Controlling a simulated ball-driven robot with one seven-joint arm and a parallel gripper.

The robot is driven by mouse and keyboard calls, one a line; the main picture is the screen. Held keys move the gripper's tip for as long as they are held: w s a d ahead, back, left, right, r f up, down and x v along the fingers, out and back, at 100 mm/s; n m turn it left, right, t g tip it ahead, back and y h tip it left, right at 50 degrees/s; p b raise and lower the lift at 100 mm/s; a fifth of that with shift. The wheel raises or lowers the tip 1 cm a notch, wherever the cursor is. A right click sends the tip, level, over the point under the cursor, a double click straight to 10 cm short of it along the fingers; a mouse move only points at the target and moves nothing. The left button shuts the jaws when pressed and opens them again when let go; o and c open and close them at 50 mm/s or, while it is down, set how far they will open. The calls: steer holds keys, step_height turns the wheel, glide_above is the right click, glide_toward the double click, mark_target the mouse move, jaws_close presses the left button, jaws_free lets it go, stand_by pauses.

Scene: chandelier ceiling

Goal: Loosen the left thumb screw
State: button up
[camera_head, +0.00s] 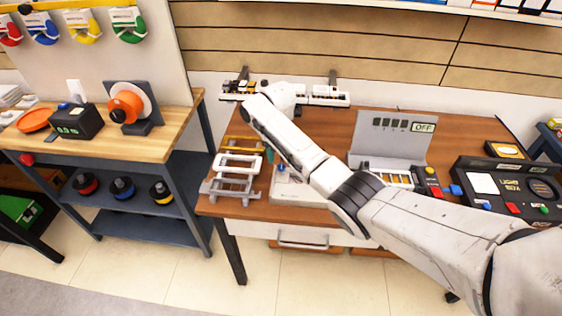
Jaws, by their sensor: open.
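My arm reaches from the lower right across the brown table (375,122) toward its back left. It bends near the back edge, and the fingers of my gripper cannot be made out. I cannot pick out the left thumb screw. A light-grey base (300,192), partly behind my arm, sits at the table's front left with small blue and red parts. A white and grey frame (236,163) stands left of it. A long white strip unit (325,96) lies along the back edge, partly covered by my arm.
A grey panel marked OFF (392,130) stands right of my arm, with a black light box (512,186) beyond it. A wooden bench (150,148) with an orange disc device (126,106) is on the left. Floor shows between bench and table.

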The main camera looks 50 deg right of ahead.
mark_target(280, 166)
step_height(280, 166, up, 8)
steer(key=shift+w+r+b, duration=0.15)
steer(key=shift+r+b, duration=0.05)
steer(key=shift+b, duration=0.2)
steer(key=shift+a, duration=0.1)
steer(key=s+a+f+m+t+y, duration=0.1)
steer(key=s+a+f+m, duration=0.55)
steer(key=a, duration=0.25)
steer(key=s+a+f+m+y, duration=0.1)
steer(key=s+a+f+m, duration=0.5)
steer(key=a, duration=0.3)
steer(key=s+f+m+h, duration=0.1)
steer(key=s+m+h, duration=0.1)
steer(key=s+m, duration=1)
steer(key=s, duration=1.1)
steer(key=shift+d+f, duration=0.15)
steer(key=shift+f, duration=0.1)
